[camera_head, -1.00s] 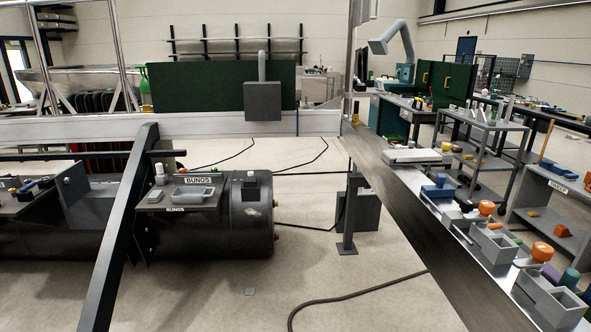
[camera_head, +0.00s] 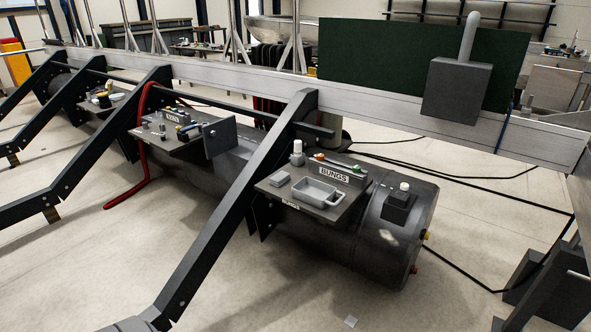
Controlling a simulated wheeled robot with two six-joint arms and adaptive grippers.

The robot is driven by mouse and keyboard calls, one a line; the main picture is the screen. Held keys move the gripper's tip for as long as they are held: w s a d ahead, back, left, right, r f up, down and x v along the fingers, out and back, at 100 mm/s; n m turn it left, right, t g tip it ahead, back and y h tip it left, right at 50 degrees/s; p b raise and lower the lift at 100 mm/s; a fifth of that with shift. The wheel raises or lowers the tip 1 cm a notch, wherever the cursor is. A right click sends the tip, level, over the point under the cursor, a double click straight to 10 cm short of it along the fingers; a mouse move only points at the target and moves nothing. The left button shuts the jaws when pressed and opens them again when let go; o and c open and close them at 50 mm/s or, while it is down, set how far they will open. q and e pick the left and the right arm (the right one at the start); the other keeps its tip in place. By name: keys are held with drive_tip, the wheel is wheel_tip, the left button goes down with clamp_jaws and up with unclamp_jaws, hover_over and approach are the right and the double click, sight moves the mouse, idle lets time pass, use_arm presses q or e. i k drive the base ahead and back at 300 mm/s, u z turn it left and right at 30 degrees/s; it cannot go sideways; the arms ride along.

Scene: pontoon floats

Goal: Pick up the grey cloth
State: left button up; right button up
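A small flat grey piece (camera_head: 278,179) lies at the left of the shelf marked BUNGS (camera_head: 300,203), beside a grey tray (camera_head: 318,192). It may be the grey cloth, but it is too small to tell. A light grey square (camera_head: 351,321) lies flat on the floor at the bottom of the view; I cannot tell if it is cloth. Neither of my grippers shows.
The shelf sits on a black cylindrical float (camera_head: 385,245), with a white bottle (camera_head: 297,150) at its back. A dark slanted beam (camera_head: 240,210) stands left of it. A red hose (camera_head: 143,130) hangs farther left. Floor in front is open.

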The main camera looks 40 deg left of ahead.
sight(278, 180)
drive_tip(key=u, duration=0.35)
drive_tip(key=i, duration=1.15)
drive_tip(key=u, duration=1.55)
drive_tip(key=i, duration=1.05)
drive_tip(key=u, duration=0.7)
